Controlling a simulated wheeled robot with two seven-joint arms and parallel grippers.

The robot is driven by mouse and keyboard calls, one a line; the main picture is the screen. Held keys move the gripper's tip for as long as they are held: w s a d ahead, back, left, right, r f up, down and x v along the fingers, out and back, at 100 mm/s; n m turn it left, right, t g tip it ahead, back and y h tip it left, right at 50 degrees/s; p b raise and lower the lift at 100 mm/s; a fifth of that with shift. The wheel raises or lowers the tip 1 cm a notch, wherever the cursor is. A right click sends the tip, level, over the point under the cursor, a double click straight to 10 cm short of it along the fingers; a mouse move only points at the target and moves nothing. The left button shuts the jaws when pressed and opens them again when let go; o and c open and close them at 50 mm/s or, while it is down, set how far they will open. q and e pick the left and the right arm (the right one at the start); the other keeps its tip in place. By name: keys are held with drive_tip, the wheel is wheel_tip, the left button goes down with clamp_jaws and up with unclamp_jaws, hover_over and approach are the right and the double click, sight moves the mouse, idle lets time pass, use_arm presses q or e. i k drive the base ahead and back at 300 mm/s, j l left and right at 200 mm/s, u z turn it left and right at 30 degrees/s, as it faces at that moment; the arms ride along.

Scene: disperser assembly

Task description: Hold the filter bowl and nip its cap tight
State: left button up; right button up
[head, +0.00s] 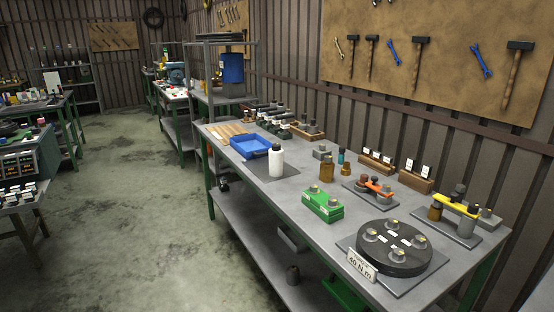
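Neither of my grippers is in the head view. No thing can be told for sure as the filter bowl or its cap. An amber-brown cylinder with a narrower top (327,171) stands upright near the middle of the workbench (300,192). A smaller brown piece (346,169) stands to its right. Another amber cylinder (436,212) stands on the plate under a yellow bar (455,205) at the right. Whether any cap is tight cannot be seen at this size.
A round black fixture (390,262) with a "40 N m" sign (361,266) fills the near end. A green box (322,206), white bottle (275,162), blue tray (250,147) and orange-barred stand (378,186) crowd the bench. The floor (130,220) to the left is clear.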

sight(276, 147)
drive_tip(key=i+z, duration=0.1)
drive_tip(key=z, duration=0.4)
drive_tip(key=i+j+z, duration=0.4)
drive_tip(key=j, duration=0.2)
drive_tip(key=i+j+z, duration=0.15)
drive_tip(key=j, duration=0.2)
drive_tip(key=i+j+z, duration=0.2)
drive_tip(key=j, duration=0.2)
drive_tip(key=k+l, duration=0.05)
